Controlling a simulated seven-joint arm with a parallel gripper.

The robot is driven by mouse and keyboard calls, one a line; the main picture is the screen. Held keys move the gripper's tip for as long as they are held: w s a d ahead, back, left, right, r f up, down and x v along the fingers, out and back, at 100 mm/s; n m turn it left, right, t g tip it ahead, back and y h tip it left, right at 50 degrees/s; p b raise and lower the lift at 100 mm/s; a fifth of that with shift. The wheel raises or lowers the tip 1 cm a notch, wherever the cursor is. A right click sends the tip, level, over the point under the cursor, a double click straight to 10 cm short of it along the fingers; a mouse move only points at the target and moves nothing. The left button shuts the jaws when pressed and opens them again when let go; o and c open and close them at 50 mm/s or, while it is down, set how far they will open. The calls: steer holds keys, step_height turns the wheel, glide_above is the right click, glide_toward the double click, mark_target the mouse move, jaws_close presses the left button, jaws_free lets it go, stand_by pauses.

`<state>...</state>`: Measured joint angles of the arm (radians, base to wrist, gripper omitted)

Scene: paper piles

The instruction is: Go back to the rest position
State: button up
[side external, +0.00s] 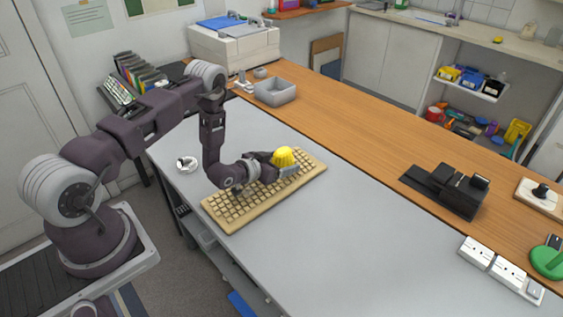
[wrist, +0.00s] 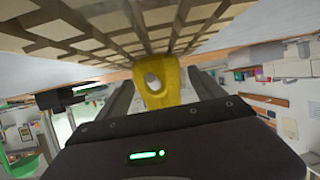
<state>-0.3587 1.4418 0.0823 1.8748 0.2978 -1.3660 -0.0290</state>
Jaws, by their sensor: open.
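My gripper (side external: 279,168) is low over the beige keyboard (side external: 222,211), pointing along it to the right. A rounded yellow object (side external: 284,154) is at the fingertips, by the keyboard's far part. In the wrist view, the two dark fingers of my gripper (wrist: 161,88) stand apart, with the yellow object (wrist: 157,98) between them in the picture. It has a grey round spot on it. The keyboard (wrist: 75,30) fills the top of this upside-down view. The fingers are open; I cannot tell whether either touches the yellow object.
A grey tray (side external: 275,92) stands on the wooden counter (side external: 390,130) at the back. A white tape-like ring (side external: 187,164) lies left of the keyboard. A black device (side external: 447,190) and white power sockets (side external: 492,262) are at the right. The grey table (side external: 330,240) is clear in front.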

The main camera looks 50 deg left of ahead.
steer(key=v, duration=0.6)
steer(key=shift+s+r, duration=0.25)
steer(key=w+d+r+g, duration=0.2)
steer(key=w+r, duration=0.1)
steer(key=r, duration=1.2)
steer(key=s+d+r+g, duration=0.25)
steer(key=s+r, duration=0.25)
steer(key=r, duration=0.5)
steer(key=s+d+r+g, duration=0.1)
steer(key=s+d+r, duration=0.1)
steer(key=s, duration=0.7)
steer(key=s+d+r+g, duration=0.1)
steer(key=s+d+r, duration=0.2)
steer(key=s, duration=0.7)
steer(key=s+d+r+m+g+h, duration=0.1)
steer(key=s+d+r, duration=0.2)
steer(key=s, duration=0.6)
steer(key=shift+s+d, duration=0.4)
steer(key=shift+d, duration=0.75)
